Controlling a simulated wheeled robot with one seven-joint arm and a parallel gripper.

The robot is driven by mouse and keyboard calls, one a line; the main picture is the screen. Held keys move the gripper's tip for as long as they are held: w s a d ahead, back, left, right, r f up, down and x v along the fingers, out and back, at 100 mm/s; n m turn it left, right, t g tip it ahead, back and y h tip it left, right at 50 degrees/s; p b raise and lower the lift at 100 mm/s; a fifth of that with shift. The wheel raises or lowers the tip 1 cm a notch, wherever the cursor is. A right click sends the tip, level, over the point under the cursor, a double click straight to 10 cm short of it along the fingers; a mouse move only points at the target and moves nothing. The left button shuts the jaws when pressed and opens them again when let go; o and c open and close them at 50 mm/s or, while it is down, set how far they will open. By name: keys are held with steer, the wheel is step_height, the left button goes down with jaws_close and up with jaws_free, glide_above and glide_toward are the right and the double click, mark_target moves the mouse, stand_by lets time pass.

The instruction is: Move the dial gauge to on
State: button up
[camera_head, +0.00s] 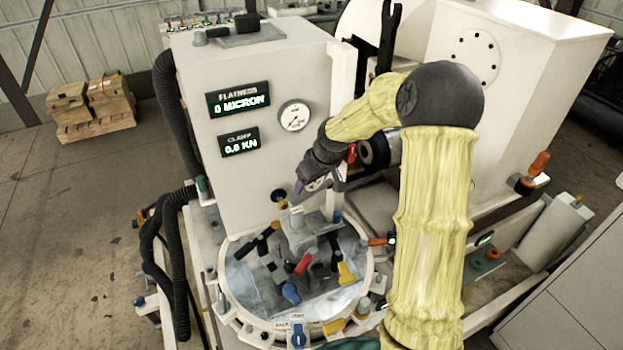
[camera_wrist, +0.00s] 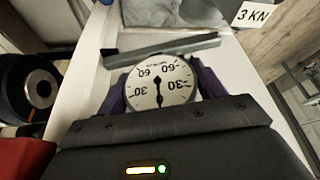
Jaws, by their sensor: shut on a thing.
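A round white dial gauge (camera_wrist: 158,82) with black numbers and a dark needle sits between the two purple fingers of my gripper (camera_wrist: 157,88) in the wrist view. The fingers are shut on it, one at each side, and its face is turned to the wrist camera. In the head view my gripper (camera_head: 305,186) hangs in front of the white machine housing, above and behind the round worktable (camera_head: 240,290). The held gauge is too small and covered to make out there.
A second round dial (camera_head: 295,116) is fixed on the housing beside the flatness display (camera_head: 238,100) and clamp display (camera_head: 239,142), reading 0 micron and 0.5 kN. Clamps and coloured handles, including a red one (camera_head: 303,264), crowd the worktable. A grey bar (camera_wrist: 165,47) lies beyond the gauge.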

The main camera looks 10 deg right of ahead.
steer(key=o, duration=1.4)
steer(key=shift+r, duration=0.15)
steer(key=b+v, duration=0.5)
steer(key=v, duration=1.2)
steer(key=shift+r, duration=0.1)
